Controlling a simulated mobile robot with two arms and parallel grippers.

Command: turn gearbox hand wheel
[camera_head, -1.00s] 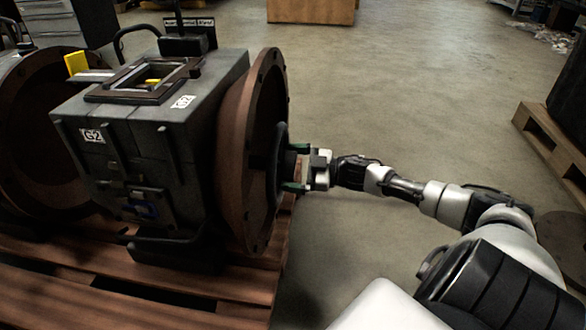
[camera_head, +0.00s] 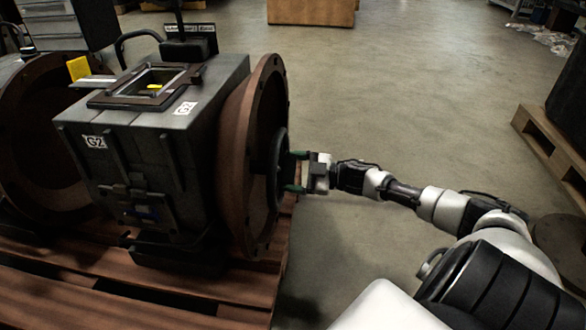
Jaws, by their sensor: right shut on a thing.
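The gearbox (camera_head: 140,150) is a dark grey housing labelled G2, standing on a wooden pallet. A round rust-brown flange (camera_head: 240,150) covers its right side. The dark hand wheel (camera_head: 277,170) sits at the flange's outer face, seen nearly edge-on. My right gripper (camera_head: 293,171) reaches in from the right and is shut at the wheel, its green-edged fingers at the wheel's right side. What lies between the fingertips is small and partly hidden. My left gripper is not in view.
The wooden pallet (camera_head: 130,290) extends below the gearbox to the front left. Another brown flanged housing (camera_head: 40,140) stands at the left. A pallet (camera_head: 550,155) with a dark load is at the right. The concrete floor (camera_head: 400,100) between is clear.

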